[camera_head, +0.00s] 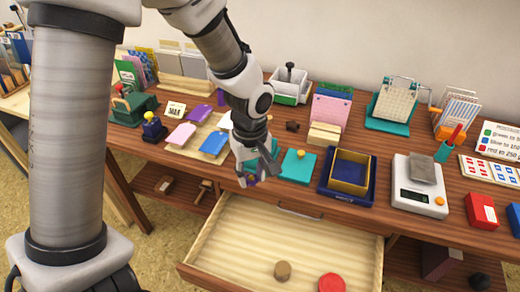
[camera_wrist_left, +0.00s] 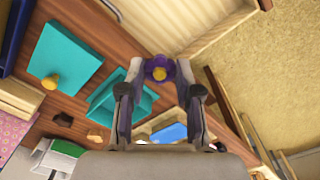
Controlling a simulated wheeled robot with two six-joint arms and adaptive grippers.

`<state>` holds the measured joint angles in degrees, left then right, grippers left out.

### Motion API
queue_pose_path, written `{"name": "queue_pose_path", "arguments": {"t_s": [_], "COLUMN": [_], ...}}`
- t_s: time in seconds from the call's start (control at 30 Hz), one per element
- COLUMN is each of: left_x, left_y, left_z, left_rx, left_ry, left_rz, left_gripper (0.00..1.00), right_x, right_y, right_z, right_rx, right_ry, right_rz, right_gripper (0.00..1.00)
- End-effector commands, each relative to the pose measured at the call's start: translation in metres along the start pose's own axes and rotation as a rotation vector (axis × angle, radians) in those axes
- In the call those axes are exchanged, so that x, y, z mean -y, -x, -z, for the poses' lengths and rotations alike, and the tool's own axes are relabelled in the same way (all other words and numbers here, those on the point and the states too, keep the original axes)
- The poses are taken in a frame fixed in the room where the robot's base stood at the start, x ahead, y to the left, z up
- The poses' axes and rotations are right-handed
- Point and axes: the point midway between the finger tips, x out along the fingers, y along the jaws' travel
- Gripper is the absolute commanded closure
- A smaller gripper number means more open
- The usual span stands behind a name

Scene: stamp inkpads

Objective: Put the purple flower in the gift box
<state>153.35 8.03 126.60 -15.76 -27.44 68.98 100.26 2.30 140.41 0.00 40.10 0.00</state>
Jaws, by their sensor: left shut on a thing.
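A purple flower with a yellow centre (camera_wrist_left: 158,68) is held between the fingertips of my left gripper (camera_wrist_left: 156,72) in the left wrist view. In the head view my left gripper (camera_head: 251,176) hangs above the table's front edge, just left of a turquoise pad, with a bit of purple at its tips. The best match for the gift box is an open gold box (camera_head: 349,172) inside a dark blue tray (camera_head: 345,196), right of the gripper. The gold box looks empty. My right gripper is in neither view.
The turquoise pad with a yellow knob (camera_head: 298,170) lies between my left gripper and the blue tray. A grey scale (camera_head: 416,199) stands right of the tray. Below, an open drawer (camera_head: 250,240) holds a brown disc (camera_head: 283,271) and a red disc (camera_head: 331,283).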

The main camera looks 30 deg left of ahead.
Motion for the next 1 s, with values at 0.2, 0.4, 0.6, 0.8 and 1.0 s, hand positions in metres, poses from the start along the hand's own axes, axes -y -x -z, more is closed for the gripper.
{"name": "queue_pose_path", "arguments": {"t_s": [0.2, 0.4, 0.6, 0.8, 1.0], "left_x": [-0.032, -0.053, -0.065, -0.069, -0.070], "left_y": [-0.006, -0.010, -0.012, -0.038, -0.048], "left_z": [0.051, 0.084, 0.103, 0.110, 0.111], "left_rx": [0.000, 0.000, -0.001, 0.003, 0.000], "left_ry": [0.001, 0.001, 0.000, -0.001, -0.001], "left_rz": [-0.001, 0.000, -0.001, 0.004, -0.001], "left_gripper": [0.77, 0.77, 0.77, 0.77, 0.77], "right_x": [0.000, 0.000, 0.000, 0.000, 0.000], "right_y": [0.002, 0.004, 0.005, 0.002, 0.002], "right_z": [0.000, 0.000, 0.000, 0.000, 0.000], "right_rx": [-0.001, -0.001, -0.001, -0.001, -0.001], "right_ry": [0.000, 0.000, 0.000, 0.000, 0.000], "right_rz": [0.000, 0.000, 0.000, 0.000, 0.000], "right_gripper": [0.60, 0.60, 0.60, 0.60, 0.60]}}
